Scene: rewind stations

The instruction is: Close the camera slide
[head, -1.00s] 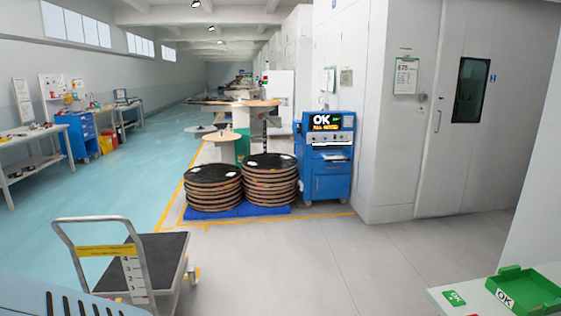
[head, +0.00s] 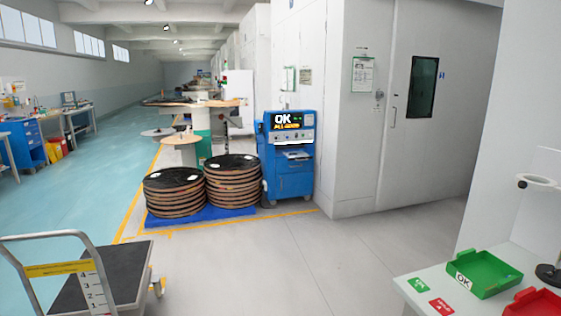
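I cannot make out a camera slide in the head view. The blue cabinet (head: 289,155) with a lit screen reading OK stands beside the grey wall, some way ahead. Neither of my grippers shows in this view.
Stacked reels (head: 175,190) sit on a blue pallet left of the cabinet. A platform trolley (head: 110,275) stands at the lower left. A white table (head: 425,290) at the lower right holds a green tray (head: 487,272) and a red tray (head: 533,304). The grey floor between is clear.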

